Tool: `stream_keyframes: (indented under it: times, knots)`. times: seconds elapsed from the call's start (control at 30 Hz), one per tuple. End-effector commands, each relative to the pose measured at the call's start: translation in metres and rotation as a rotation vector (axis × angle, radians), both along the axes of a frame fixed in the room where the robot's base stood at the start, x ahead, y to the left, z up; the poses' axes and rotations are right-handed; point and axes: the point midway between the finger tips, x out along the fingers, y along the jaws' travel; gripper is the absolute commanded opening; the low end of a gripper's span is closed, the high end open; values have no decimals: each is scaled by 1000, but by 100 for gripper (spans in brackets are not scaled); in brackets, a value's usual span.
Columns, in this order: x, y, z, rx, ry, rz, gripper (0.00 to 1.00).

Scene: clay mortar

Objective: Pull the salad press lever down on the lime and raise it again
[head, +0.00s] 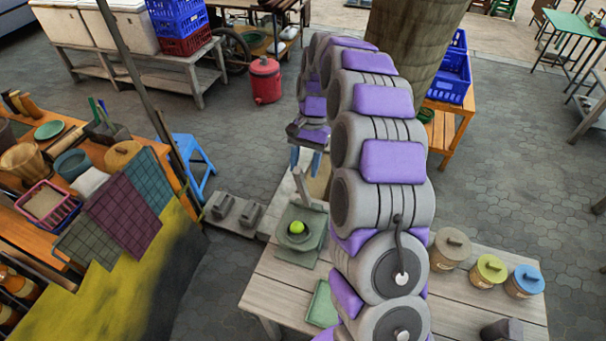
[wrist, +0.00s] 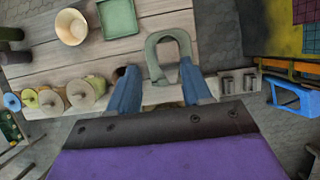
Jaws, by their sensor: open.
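The salad press (head: 299,250) is a green-grey stand on the near wooden table, left of my arm in the head view. The lime (head: 297,227) sits in its round cup. The lever (head: 302,188) stands raised behind the lime. In the wrist view a green U-shaped part of the press (wrist: 152,55) lies partly between and behind the fingers; the lime cannot be made out there. My gripper (head: 304,170) is open, near the top of the lever. Its blue fingers also show in the wrist view (wrist: 160,68). I cannot tell whether they touch the lever.
A green tray (head: 321,306) lies in front of the press. Lidded jars (head: 489,272) stand at the table's right. A cream bowl (wrist: 70,27) shows in the wrist view. Left are a low bench with grey blocks (head: 237,211) and a blue stool (head: 195,165).

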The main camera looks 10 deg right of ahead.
Motion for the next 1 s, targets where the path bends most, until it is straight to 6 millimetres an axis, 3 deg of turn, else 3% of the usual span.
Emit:
stream_keyframes:
  times: [0.23,0.63,1.0]
  knots:
    - [-9,11,-24,-5,0,2,49]
    - [-10,3,-30,5,-2,1,49]
    - [-11,10,-29,-1,-1,1,14]
